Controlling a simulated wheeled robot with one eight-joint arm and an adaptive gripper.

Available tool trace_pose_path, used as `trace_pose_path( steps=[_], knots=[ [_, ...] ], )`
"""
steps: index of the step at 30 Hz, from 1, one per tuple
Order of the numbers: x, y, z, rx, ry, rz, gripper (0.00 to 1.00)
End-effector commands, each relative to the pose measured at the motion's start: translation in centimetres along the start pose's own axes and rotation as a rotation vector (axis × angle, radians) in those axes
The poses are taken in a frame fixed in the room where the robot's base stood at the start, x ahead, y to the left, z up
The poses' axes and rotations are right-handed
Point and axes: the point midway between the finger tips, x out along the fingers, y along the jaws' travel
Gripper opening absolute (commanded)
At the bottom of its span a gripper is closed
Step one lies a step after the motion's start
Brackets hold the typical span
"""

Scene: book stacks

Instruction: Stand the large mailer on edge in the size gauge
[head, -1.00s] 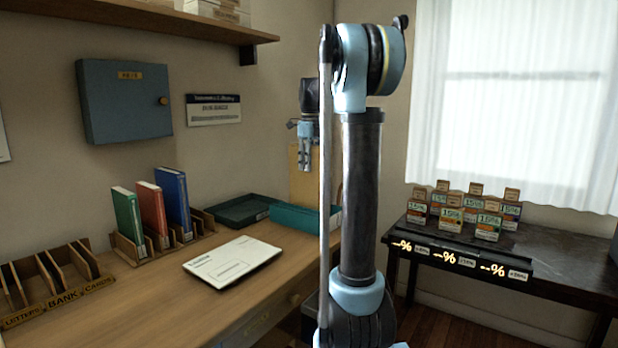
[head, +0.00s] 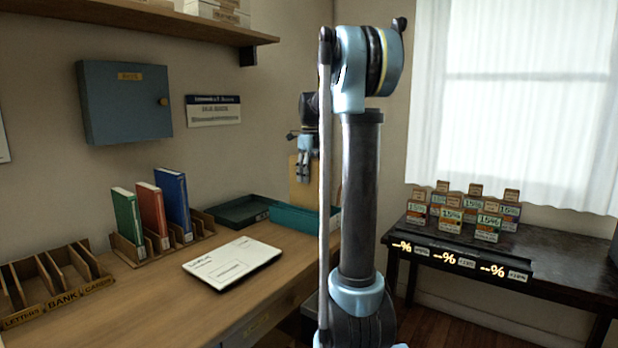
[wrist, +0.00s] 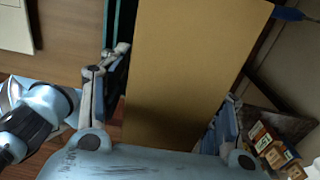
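The large mailer (head: 299,192) is a tan, flat sheet. In the head view it stands upright at the far end of the desk, its lower edge hidden behind a teal box (head: 290,219). My gripper (head: 303,178) points down in front of it. The teal box seems to be the size gauge, but I see no readable label. Whether the mailer touches it is hidden.
A white labelled mailer (head: 232,263) lies flat on the desk. A dark green tray (head: 240,212) adjoins the teal box. Binders stand in a wooden rack (head: 203,228); a slotted letter rack (head: 60,290) is at left. Boxes stand on a dark side table (head: 560,262) at right.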

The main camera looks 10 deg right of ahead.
Motion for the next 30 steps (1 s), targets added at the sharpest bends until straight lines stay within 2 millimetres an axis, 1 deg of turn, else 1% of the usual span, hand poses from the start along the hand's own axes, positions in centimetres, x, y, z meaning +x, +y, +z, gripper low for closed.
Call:
trace_pose_path(
  steps=[5,8,10,14,21,24,30],
  knots=[
    [-0.1,0.0,0.0,0.000,0.000,0.000,0.58],
    [-0.7,0.0,0.0,0.000,0.000,0.000,0.58],
    [-1.4,0.0,0.0,0.000,0.000,0.000,0.58],
    [-3.6,0.0,0.0,0.000,0.000,0.000,0.58],
    [-8.1,0.0,0.0,0.000,0.000,0.000,0.58],
    [-9.7,0.0,0.0,0.000,0.000,0.000,0.58],
    [-11.7,0.0,0.0,0.000,0.000,0.000,0.58]
  ],
)
